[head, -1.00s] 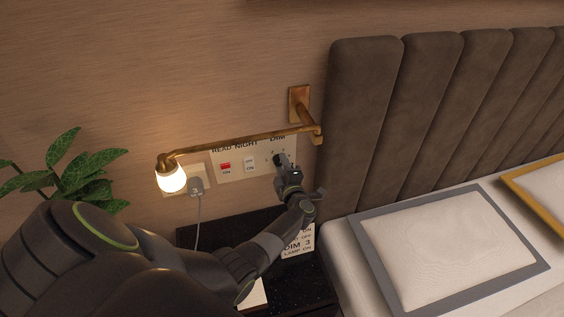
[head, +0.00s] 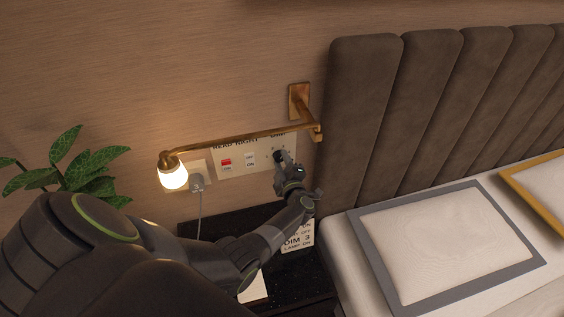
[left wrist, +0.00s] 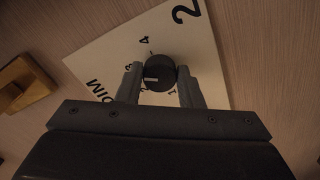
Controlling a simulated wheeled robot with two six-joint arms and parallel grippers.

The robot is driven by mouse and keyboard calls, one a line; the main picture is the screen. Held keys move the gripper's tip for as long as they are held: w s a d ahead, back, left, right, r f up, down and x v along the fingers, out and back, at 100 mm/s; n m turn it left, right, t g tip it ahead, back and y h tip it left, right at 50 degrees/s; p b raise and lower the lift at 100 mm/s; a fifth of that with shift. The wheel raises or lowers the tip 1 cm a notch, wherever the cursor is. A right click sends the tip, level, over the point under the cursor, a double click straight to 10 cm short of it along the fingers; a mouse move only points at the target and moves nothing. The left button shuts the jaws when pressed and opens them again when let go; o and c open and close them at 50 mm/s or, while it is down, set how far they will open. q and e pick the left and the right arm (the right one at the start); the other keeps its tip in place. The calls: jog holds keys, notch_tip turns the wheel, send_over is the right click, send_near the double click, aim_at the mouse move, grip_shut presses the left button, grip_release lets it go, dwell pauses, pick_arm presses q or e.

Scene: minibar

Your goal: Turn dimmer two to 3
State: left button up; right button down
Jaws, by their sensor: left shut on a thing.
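The dimmer knob (left wrist: 160,73) is a dark round dial on a pale panel marked DIM and 2 (left wrist: 198,50) in the left wrist view. My left gripper (left wrist: 160,82) is shut on it, one finger on each side. A light pointer mark on the knob points left in that view, roughly toward the printed 3. The 4 stands above it, and the lower digits are partly hidden by the fingers. In the head view the left gripper (head: 283,162) reaches the right end of the wall panel (head: 238,170). My right gripper is not in view.
A brass lamp arm (head: 235,138) with a lit shade (head: 173,176) runs just above the panel. A grey plug (head: 197,183) and cord are to its left. A dark bedside top (head: 220,222) holds a card (head: 297,240) reading DIM 3. The padded headboard (head: 365,110) is at right.

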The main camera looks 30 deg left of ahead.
pick_arm(q)
jog(key=o, duration=0.9)
jog(key=shift+o, duration=0.2)
jog(key=shift+d, duration=0.15)
jog(key=shift+s+d, duration=0.25)
jog(key=p+v, duration=0.4)
jog(key=v, duration=1.2)
jog(key=shift+s+d, duration=0.2)
jog(key=shift+s, duration=0.05)
jog(key=shift+f, duration=0.1)
